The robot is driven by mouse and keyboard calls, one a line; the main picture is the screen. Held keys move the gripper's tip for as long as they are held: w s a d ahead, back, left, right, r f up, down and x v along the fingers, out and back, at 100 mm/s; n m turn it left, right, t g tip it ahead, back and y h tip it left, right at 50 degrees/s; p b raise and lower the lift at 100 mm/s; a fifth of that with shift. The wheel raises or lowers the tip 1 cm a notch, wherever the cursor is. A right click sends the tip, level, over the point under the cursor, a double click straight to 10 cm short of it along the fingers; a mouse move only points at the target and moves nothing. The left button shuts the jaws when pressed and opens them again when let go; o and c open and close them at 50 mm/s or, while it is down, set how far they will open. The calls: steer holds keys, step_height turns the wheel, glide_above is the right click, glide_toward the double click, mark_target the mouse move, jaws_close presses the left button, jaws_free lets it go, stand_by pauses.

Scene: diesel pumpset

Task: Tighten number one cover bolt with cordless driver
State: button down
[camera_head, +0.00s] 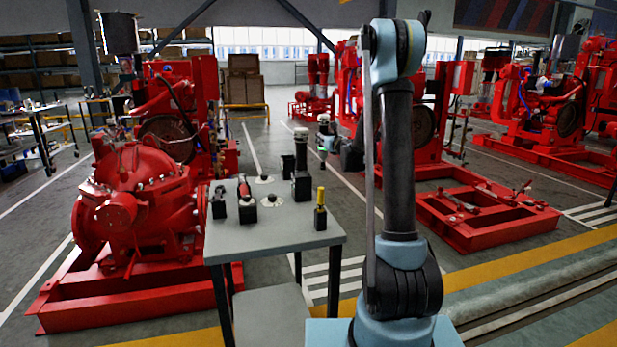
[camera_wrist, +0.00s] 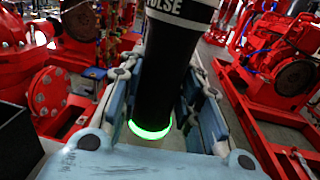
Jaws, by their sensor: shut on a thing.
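A black cylindrical tool marked "PULSE" (camera_wrist: 168,72), which looks like the cordless driver, stands between my gripper's fingers (camera_wrist: 163,90) in the wrist view. A green ring glows around it, low in the picture. My gripper (camera_head: 328,141) is shut on it. In the head view the driver (camera_head: 323,124) shows small, beyond the grey table, with a green glow below. The red pump (camera_head: 140,200) with its round bolted casing stands at left, apart from the driver. I cannot pick out number one cover bolt. A red bolted flange (camera_wrist: 48,90) shows in the wrist view.
A red skid frame (camera_head: 470,215) lies at right.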

steer(key=d+f+m+t+h, duration=0.1)
steer(key=d+f+m+h, duration=0.3)
steer(key=d+f+h, duration=0.55)
steer(key=a+r+n+y, duration=0.1)
steer(key=a+r+y, duration=0.2)
steer(key=a, duration=0.1)
steer(key=a+r+n+g+y, duration=0.1)
steer(key=a+r+n+y, duration=0.1)
steer(key=a+r+y, duration=0.1)
steer(key=a+r+n+y, duration=0.2)
steer(key=a+r+y, duration=0.1)
steer(key=a+y, duration=0.1)
steer(key=shift+w+a+g+y, duration=0.4)
steer(key=shift+y, duration=0.15)
steer(key=s+a+r+n+g+y, duration=0.6)
steer(key=s+a+r, duration=0.4)
steer(key=a+r, duration=0.3)
step_height(320, 180, up, 2)
steer(key=shift+n+g+y, duration=0.4)
steer(key=shift+g+y, duration=0.1)
steer(key=shift+y, duration=0.2)
steer(key=shift+s+d, duration=0.1)
